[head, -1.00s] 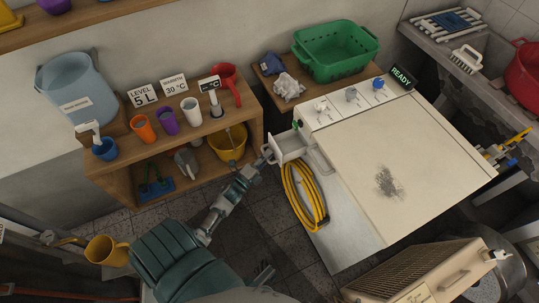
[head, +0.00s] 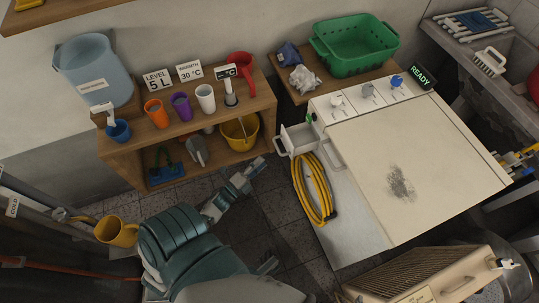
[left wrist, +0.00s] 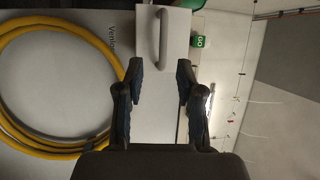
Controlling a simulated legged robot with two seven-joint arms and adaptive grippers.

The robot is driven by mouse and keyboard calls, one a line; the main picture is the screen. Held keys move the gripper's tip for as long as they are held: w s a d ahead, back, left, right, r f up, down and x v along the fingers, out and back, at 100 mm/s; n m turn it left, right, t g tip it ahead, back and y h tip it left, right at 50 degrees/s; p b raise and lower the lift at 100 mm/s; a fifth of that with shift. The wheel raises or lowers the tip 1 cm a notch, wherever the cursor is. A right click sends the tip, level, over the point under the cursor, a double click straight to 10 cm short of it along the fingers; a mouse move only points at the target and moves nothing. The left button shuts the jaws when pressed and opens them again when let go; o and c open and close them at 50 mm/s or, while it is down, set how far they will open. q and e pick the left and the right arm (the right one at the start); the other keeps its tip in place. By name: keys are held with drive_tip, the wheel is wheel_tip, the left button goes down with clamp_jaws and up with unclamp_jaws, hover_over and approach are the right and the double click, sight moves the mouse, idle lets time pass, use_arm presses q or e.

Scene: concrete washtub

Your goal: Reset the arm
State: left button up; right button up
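My left gripper (head: 256,165) is in front of the washing machine, a short way left of and below the drawer handle. In the left wrist view my left gripper (left wrist: 154,82) is open, with nothing between its fingers. The pale drawer handle (left wrist: 164,38) shows just beyond the fingertips there, apart from them. In the head view the small drawer (head: 298,138) sticks out of the machine's upper left corner. My left arm is bent and comes up from the lower left. My right gripper does not show in either view.
The white machine (head: 410,160) stands right of the arm, with a coiled yellow hose (head: 312,190) on its front. A wooden shelf (head: 140,148) with several cups is at the left. Some tiled floor is clear.

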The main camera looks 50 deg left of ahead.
use_arm(q)
drive_tip(key=shift+s+a+f, duration=0.1)
drive_tip(key=shift+s+f, duration=0.1)
drive_tip(key=shift+s, duration=0.7)
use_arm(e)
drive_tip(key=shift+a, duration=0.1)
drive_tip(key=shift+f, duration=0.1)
